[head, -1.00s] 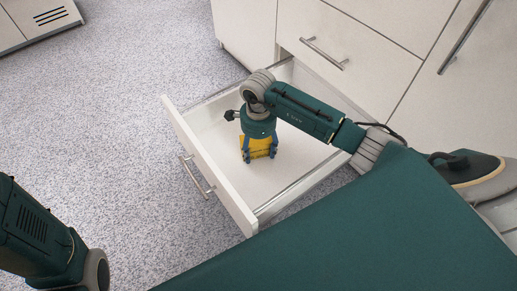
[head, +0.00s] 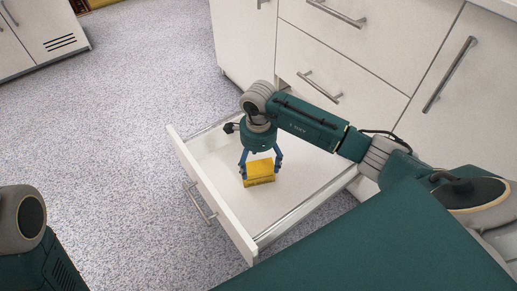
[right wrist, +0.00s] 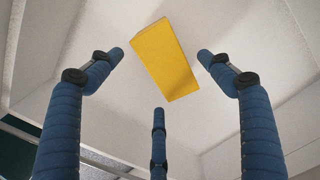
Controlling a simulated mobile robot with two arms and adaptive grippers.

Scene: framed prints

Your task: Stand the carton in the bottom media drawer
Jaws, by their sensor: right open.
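The yellow carton (head: 260,173) stands on the floor of the open bottom drawer (head: 215,199), away from the side walls. My right gripper (head: 262,170) is above it, pointing down, with its blue fingers spread. In the right wrist view the carton (right wrist: 165,62) lies beyond the open fingers, with clear space between it and each of them. Nothing is held. A part of my left arm shows at the lower left of the head view; its gripper is out of view.
Closed drawers with bar handles (head: 336,12) rise behind the open drawer, with a tall door (head: 440,85) to their right. Another cabinet (head: 45,35) stands at the top left. Speckled floor (head: 110,130) is free between them. The drawer floor around the carton is clear.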

